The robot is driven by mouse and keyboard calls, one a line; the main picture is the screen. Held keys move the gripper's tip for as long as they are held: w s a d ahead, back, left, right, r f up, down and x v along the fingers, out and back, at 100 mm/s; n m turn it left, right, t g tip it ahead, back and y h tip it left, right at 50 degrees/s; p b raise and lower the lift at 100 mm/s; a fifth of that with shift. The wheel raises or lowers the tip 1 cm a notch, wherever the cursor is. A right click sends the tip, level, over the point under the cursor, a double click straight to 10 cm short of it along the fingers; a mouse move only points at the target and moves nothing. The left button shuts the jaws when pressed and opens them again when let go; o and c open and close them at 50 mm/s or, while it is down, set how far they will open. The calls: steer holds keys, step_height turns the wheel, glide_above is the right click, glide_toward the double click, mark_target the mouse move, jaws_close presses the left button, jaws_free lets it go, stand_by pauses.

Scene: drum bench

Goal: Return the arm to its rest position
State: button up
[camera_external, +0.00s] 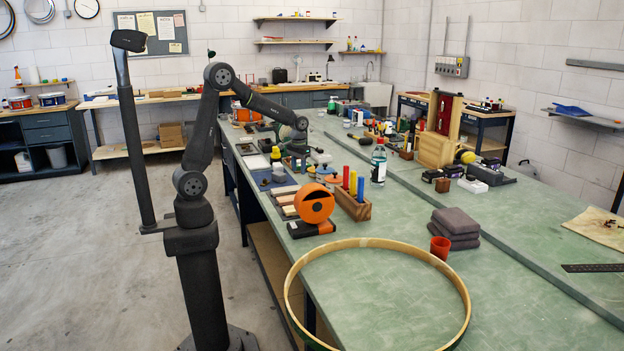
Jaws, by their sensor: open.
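My arm stands on its base at the near left of the green workbench (385,292). It bends at the elbow and reaches out over the bench's left side. My gripper (299,163) points down at the far end of the arm, low over the bench among small items. It is open; its fingertips are small and partly hidden by the things around it. I cannot tell whether it touches any of them.
A wooden hoop (289,293) lies at the front. An orange tape dispenser (314,203), a wooden block with coloured markers (353,205), a clear bottle (379,163), grey folded cloths (456,222) and a red cup (440,247) stand on the bench. The bench's middle has free room.

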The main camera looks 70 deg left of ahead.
steer(key=w+d+f+m, duration=0.1)
steer(key=w+d+m, duration=0.6)
steer(key=d, duration=0.1)
steer(key=shift+w+d+f+m, duration=0.15)
steer(key=shift+w+f+m, duration=0.15)
steer(key=shift+m, duration=0.1)
steer(key=shift+d, duration=0.1)
steer(key=s+a+r+n, duration=0.2)
steer(key=s+a+n, duration=0.9)
steer(key=s, duration=0.1)
steer(key=shift+a+n, duration=0.4)
